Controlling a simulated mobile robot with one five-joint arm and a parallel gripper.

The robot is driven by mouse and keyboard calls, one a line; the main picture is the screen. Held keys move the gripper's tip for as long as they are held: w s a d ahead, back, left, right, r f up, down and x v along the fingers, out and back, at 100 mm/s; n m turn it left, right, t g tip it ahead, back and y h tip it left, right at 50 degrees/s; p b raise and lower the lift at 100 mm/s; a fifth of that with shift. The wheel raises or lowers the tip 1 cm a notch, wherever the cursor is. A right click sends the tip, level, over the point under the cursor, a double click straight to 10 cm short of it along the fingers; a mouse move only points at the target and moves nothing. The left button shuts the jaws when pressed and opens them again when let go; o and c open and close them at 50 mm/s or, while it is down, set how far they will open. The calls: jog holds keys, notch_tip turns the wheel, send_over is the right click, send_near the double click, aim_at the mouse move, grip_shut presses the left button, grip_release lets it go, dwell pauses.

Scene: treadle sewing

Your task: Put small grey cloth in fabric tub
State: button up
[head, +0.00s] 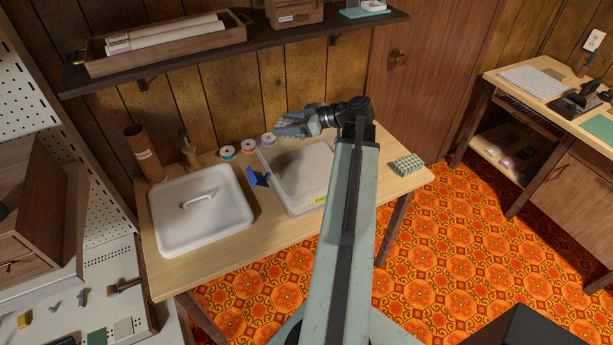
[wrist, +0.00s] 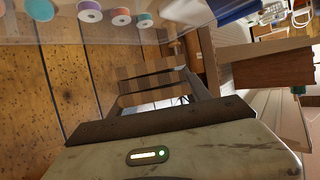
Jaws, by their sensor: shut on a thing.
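My gripper (head: 288,126) is raised over the back edge of the wooden table, above and behind the open tub. It is shut on a small grey piece, seemingly the grey cloth (head: 290,119), whose outline is hard to tell from the fingers. In the wrist view the jaws (wrist: 158,82) show with a pale grey patch between them. The translucent fabric tub (head: 298,207) stands open on the table with a yellow label on its front; the label is unreadable. Its inside looks pale and empty from here.
A white lid with a handle (head: 198,222) lies left of the tub. A dark blue piece (head: 258,179) is at the tub's left edge. Several thread spools (head: 248,147) line the back. A brown tube (head: 144,154) stands back left, a patterned block (head: 407,165) right. A shelf (head: 240,42) hangs above.

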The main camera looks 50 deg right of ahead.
jog(key=shift+w+d+f, duration=0.15)
jog(key=shift+w+f, duration=0.1)
jog(key=shift+w, duration=0.05)
notch_tip(320, 180, down, 11)
jog(key=b, duration=1.1)
jog(key=o, duration=1.1)
jog(key=shift+c, duration=0.2)
jog(key=shift+r+p, duration=0.3)
jog(key=shift+p, duration=0.05)
jog(key=shift+r+p, duration=0.65)
jog(key=p+v, duration=0.2)
jog(key=v, duration=0.4)
jog(key=shift+s+d+f, duration=0.1)
jog(key=shift+s+f, duration=0.05)
jog(key=shift+s, duration=0.15)
jog(key=shift+s+d, duration=0.15)
jog(key=shift+s, duration=0.3)
